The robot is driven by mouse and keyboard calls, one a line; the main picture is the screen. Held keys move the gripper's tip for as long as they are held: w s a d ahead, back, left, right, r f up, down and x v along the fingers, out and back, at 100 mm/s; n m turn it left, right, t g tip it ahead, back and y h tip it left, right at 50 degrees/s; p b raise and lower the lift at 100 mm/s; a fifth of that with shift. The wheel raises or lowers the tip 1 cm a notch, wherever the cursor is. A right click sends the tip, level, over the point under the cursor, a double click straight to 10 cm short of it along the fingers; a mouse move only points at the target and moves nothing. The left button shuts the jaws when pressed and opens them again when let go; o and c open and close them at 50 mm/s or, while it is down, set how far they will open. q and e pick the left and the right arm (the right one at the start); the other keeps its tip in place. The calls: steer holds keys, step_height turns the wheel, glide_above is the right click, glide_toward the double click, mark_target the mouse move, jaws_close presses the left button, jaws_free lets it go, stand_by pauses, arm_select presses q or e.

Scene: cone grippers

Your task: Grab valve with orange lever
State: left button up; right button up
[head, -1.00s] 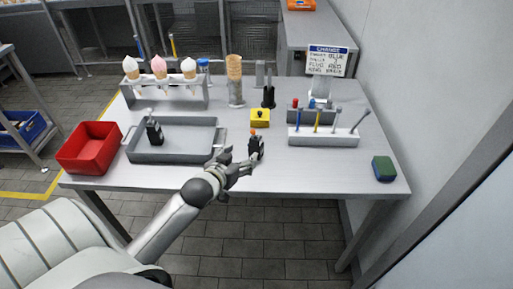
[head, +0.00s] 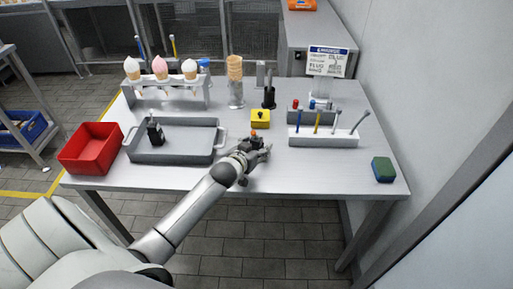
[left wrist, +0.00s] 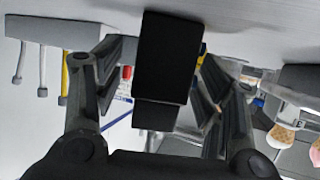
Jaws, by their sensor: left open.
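The valve (head: 254,141) is a small black block with an orange lever on top, standing near the front middle of the grey table. My left gripper (head: 257,150) is at it, coming in from the front left and hiding its lower part. In the left wrist view the valve's black body (left wrist: 168,55) stands between the two spread fingers of my left gripper (left wrist: 160,100), with a gap visible on each side. The orange lever cannot be made out for certain there. My right gripper is not in view.
A grey tray (head: 172,157) holding another black block (head: 155,132) lies left of the gripper. A yellow block (head: 260,117) stands just behind the valve. A white tool holder (head: 322,141) is to the right. The front right table is clear except for a blue-green sponge (head: 383,170).

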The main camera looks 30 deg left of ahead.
arm_select(q)
steer(key=shift+w+f, duration=0.1)
steer(key=shift+w, duration=0.05)
steer(key=c, duration=1.2)
